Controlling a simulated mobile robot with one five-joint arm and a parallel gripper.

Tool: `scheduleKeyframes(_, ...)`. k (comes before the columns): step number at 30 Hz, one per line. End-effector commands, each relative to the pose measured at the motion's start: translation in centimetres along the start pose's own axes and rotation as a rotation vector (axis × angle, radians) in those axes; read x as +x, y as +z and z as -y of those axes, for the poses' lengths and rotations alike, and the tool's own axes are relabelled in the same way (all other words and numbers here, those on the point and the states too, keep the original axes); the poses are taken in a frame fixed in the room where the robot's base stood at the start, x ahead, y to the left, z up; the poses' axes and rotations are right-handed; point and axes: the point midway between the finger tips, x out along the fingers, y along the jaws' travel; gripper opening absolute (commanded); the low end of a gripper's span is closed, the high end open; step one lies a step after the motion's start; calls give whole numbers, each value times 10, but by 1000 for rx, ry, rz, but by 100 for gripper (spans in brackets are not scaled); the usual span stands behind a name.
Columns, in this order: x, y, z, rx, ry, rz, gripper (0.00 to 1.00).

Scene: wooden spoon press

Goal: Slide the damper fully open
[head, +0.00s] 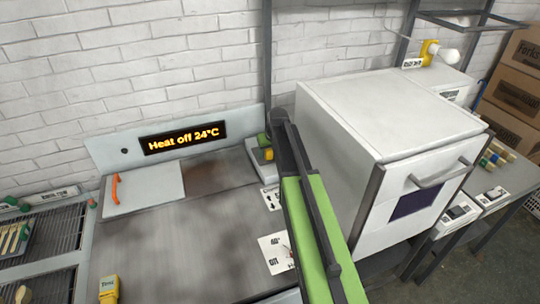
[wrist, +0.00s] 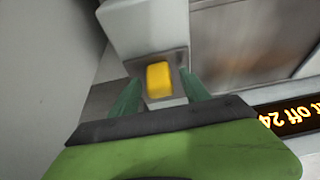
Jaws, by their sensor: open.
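A yellow block (wrist: 158,80) sits on a grey mount (wrist: 180,62) between the two green fingertips of my gripper (wrist: 160,90) in the wrist view. The fingers are open, one on each side of it, and I cannot tell whether they touch it. In the head view the yellow block (head: 268,154) shows at the back right of the metal worktop, with my green fingertip (head: 262,141) just beside it. My arm hides part of this area. A pale plate (head: 150,190) with an orange handle (head: 115,189) lies at the worktop's left. No part is readably labelled as the damper.
A panel display (head: 184,137) reads "Heat off 24°C". A white oven-like box (head: 340,140) stands close to the right of my arm. A yellow bottle (head: 109,288) stands at the front left. The middle of the worktop (head: 190,240) is clear.

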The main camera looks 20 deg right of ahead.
Motion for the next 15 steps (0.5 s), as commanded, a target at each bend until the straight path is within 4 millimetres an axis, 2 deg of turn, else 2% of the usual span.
scheduleKeyframes(2,0,0,0,0,0,0,48)
scheduleKeyframes(13,0,0,-1,1,0,0,0)
scheduleKeyframes(15,0,0,-1,1,0,0,0)
